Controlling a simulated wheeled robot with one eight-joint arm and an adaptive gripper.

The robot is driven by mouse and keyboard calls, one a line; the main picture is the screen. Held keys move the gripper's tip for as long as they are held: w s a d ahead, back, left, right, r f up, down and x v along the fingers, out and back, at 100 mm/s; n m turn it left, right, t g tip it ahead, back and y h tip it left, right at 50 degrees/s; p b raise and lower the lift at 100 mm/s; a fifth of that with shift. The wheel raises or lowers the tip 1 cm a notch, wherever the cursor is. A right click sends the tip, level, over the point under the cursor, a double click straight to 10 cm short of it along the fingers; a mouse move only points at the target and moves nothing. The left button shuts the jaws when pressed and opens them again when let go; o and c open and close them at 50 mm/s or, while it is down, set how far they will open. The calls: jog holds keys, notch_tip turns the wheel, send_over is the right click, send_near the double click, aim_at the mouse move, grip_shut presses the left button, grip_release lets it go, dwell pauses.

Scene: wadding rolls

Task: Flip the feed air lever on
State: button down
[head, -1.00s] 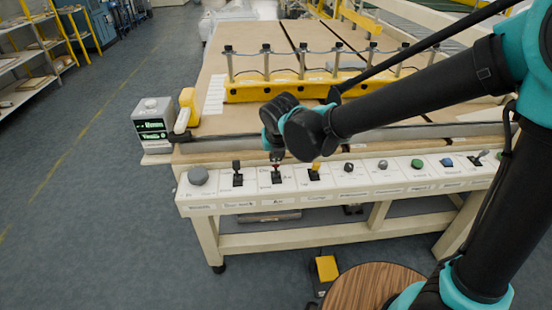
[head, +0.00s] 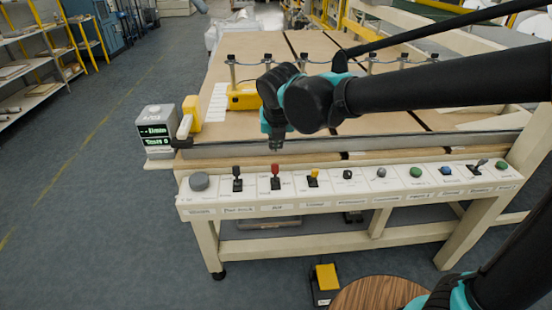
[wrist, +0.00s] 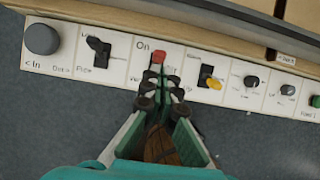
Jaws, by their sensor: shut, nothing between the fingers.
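The red-knobbed lever (head: 275,170) stands on the white control panel, in the section whose label seems to read "Air". In the wrist view its red knob (wrist: 159,56) shows beside the word "On", on the far side of its slot. My gripper (head: 276,147) is shut and empty, raised above the panel near this lever and apart from it in the head view. In the wrist view the closed fingertips (wrist: 161,80) cover the lower part of that lever's section.
A black lever (head: 237,178) stands left of the red one and a yellow-tipped lever (head: 313,178) right of it. A grey knob (head: 199,181) is at the panel's left end. The wooden table (head: 220,140) lies behind; a yellow pedal (head: 326,277) is on the floor.

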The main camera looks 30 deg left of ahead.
notch_tip(320, 180, up, 2)
jog(key=shift+w+r, duration=0.1)
dwell(0.5)
jog(key=w+d+f+m, duration=0.3)
jog(key=d+m, duration=0.3)
jog(key=d, duration=0.2)
jog(key=w+d+f+m+h, duration=0.1)
jog(key=w+d+f+m, duration=0.15)
jog(key=d+m, duration=0.45)
jog(key=w+d+f+m, duration=0.2)
jog(key=w+d+m, duration=0.25)
jog(key=d, duration=0.55)
jog(key=s+d+f+m, duration=0.3)
jog(key=d+m, duration=0.5)
jog(key=s+d+f+m+h, duration=0.1)
jog(key=s+d+f+m, duration=0.2)
jog(key=d+m, duration=0.5)
jog(key=s+d+f+m, duration=0.3)
jog(key=d+f+m, duration=0.1)
jog(key=d+m, duration=0.3)
jog(key=shift+s+d+f+m+h, duration=0.2)
jog(key=shift+s+d+m+h, duration=0.15)
jog(key=shift+m, duration=0.5)
